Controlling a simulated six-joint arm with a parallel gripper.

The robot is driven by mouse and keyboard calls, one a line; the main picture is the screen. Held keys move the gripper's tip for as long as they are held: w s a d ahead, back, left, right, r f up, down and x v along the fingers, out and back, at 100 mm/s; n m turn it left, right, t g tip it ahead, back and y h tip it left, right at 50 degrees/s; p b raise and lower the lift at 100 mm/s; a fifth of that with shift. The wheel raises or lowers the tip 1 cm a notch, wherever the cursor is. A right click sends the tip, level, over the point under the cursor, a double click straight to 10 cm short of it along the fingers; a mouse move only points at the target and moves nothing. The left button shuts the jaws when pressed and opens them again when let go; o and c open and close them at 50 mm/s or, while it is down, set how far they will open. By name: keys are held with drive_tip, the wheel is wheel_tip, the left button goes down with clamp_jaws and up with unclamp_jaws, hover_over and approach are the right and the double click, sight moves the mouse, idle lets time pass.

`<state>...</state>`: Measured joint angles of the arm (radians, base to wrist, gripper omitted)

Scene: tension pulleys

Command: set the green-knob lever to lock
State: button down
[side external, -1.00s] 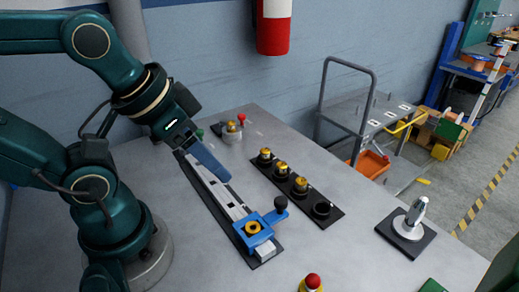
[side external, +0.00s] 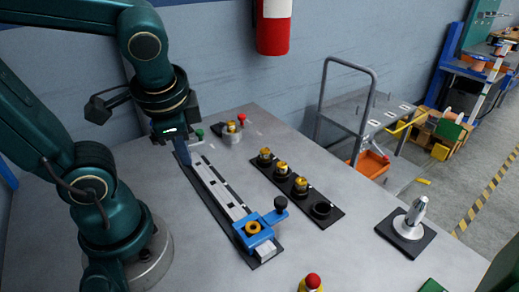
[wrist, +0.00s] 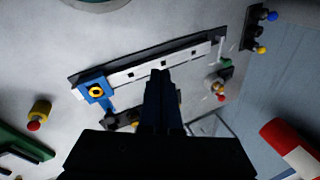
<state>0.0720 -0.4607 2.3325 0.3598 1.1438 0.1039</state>
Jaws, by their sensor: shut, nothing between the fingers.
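The green knob (side external: 199,134) of the lever shows at the far end of the bench, just right of my gripper in the side view. In the wrist view the green knob (wrist: 227,64) is small and dark, to the right of my fingers. The lever's position is too small to tell. My gripper (side external: 186,160) is shut and empty, pointing down over the far end of the slotted rail (side external: 220,192). It appears apart from the knob. In the wrist view my gripper (wrist: 160,74) covers the lower middle.
A red-knob fixture (side external: 231,134) stands right of the green knob. A blue tensioner block (side external: 262,234) with a black knob sits at the rail's near end. A black strip (side external: 297,188) of pulley posts lies to the right. The bench between strip and silver handle (side external: 411,222) is clear.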

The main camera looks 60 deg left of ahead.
sight(200, 134)
drive_tip(key=w+a+f+m+g+y, duration=0.2)
drive_tip(key=w+a+m+g+y, duration=0.1)
drive_tip(key=a+m+y, duration=0.35)
drive_tip(key=w+f+m+t+y, duration=0.1)
drive_tip(key=f+m, duration=0.1)
drive_tip(key=m, duration=0.1)
drive_tip(key=w+d+f+m+t+y, duration=0.1)
drive_tip(key=w+m+y, duration=0.1)
drive_tip(key=w+d+f+m+t+y, duration=0.1)
drive_tip(key=w+f+m+y, duration=0.1)
drive_tip(key=m, duration=0.1)
drive_tip(key=shift+w+d+f+m, duration=0.2)
drive_tip(key=shift+w+f+m, duration=0.05)
drive_tip(key=shift+f+m, duration=0.1)
drive_tip(key=shift+s+d+f+m+t+y, duration=0.25)
drive_tip(key=shift+d+f+m+t+y, duration=0.1)
drive_tip(key=shift+f+m, duration=0.15)
drive_tip(key=shift+a, duration=0.1)
drive_tip(key=x, duration=1.4)
drive_tip(key=shift+s, duration=0.1)
